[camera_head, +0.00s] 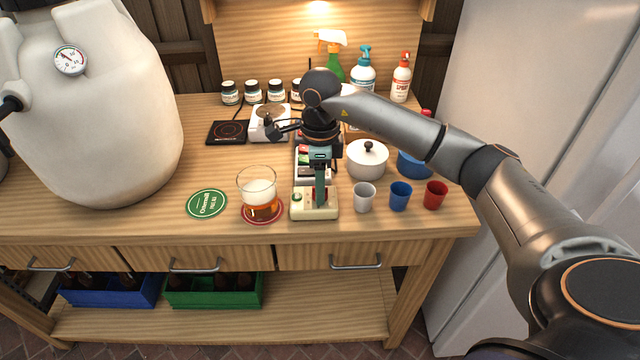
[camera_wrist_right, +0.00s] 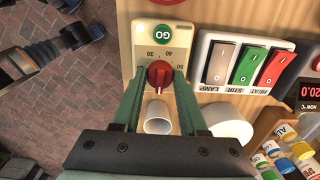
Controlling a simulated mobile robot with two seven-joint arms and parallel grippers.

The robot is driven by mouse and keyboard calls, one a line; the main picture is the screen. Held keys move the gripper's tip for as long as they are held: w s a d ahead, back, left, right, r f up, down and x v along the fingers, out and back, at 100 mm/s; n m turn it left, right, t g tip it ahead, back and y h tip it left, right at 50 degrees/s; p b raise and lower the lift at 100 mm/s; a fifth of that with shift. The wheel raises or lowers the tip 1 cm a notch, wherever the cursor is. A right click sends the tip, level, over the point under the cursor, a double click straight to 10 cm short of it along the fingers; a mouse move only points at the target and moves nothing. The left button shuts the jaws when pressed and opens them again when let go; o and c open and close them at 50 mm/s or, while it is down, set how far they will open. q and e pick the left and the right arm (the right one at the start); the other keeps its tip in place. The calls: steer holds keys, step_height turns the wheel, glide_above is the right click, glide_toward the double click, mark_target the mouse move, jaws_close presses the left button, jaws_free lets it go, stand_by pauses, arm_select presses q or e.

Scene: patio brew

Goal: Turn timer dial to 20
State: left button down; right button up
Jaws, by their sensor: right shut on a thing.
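The timer (camera_head: 300,213) is a small cream box at the front of the bench, with a green GO button (camera_wrist_right: 162,36) and a red dial (camera_wrist_right: 159,72). The numbers 30, 40 and 50 show around the dial; its other marks are hidden by my fingers. A pale pointer line on the dial faces toward my gripper in the wrist view; I cannot read its number. My right gripper (camera_head: 320,192) reaches down from above, and its two green fingers are shut on the dial, one on each side (camera_wrist_right: 160,82). My left gripper does not show in the head view.
A beer glass (camera_head: 257,190) stands left of the timer. White (camera_head: 364,198), blue (camera_head: 400,196) and red (camera_head: 435,195) cups stand right of it. A lidded white pot (camera_head: 366,161) and a rocker switch panel (camera_wrist_right: 204,65) are close behind. A green coaster (camera_head: 206,204) lies left.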

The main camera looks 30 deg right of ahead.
jaws_close()
steer(key=shift+m, duration=0.5)
steer(key=m+p, duration=0.1)
steer(key=m, duration=0.2)
steer(key=shift+m, duration=0.4)
steer(key=m, duration=0.4)
steer(key=shift+m+p, duration=0.3)
steer(key=shift+p, duration=0.1)
steer(key=m+p, duration=0.1)
steer(key=m, duration=0.4)
steer(key=shift+r, duration=0.1)
steer(key=m+p, duration=0.1)
steer(key=m, duration=0.4)
